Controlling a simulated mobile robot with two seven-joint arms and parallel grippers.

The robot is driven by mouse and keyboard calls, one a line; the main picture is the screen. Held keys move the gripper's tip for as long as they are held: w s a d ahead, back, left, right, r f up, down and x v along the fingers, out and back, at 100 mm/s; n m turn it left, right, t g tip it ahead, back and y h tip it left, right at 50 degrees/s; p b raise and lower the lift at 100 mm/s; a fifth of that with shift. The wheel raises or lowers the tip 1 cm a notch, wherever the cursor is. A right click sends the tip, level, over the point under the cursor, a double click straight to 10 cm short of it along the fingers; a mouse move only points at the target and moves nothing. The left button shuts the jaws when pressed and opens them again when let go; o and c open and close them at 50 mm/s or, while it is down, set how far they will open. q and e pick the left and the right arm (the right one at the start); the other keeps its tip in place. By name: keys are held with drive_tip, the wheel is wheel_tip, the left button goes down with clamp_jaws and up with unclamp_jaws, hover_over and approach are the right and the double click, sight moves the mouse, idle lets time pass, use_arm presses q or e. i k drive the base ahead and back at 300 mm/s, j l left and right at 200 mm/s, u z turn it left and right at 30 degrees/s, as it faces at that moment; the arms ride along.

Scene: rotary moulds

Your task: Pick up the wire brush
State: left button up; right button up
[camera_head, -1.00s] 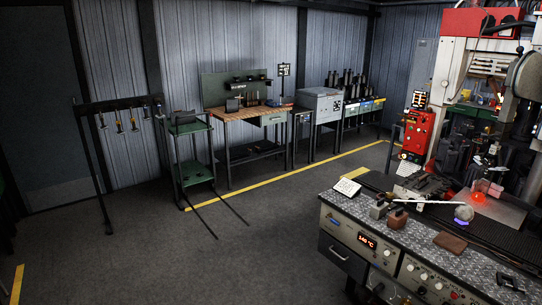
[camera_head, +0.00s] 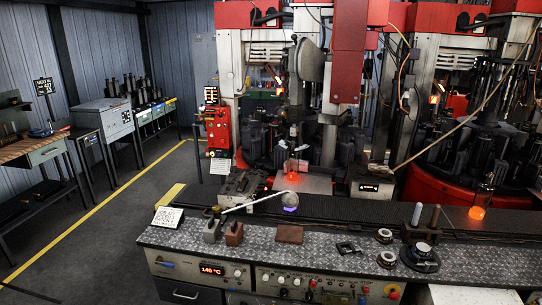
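I cannot make out the wire brush for sure. A flat brown piece (camera_head: 289,234) lies on the patterned metal top of the bench (camera_head: 320,262), and no bristles show on it. A small black item (camera_head: 348,248) lies to its right, too small to identify. Two small blocks, one grey (camera_head: 212,230) and one brown (camera_head: 234,233), stand to its left. Neither of my grippers is in view.
A pale rod with a grey ball end (camera_head: 291,200) extends above the bench. Round dark parts (camera_head: 422,251) and upright handles (camera_head: 416,214) are at the right. A white card (camera_head: 167,218) stands at the left end. Moulding machines rise behind; open floor lies left.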

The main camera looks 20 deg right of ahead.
sight(432, 225)
drive_tip(key=i+z, duration=0.1)
drive_tip(key=z, duration=0.3)
drive_tip(key=i+z, duration=0.15)
drive_tip(key=z, duration=0.3)
drive_tip(key=j+z, duration=0.1)
drive_tip(key=z, duration=0.3)
drive_tip(key=i+j+z, duration=0.15)
drive_tip(key=z, duration=0.3)
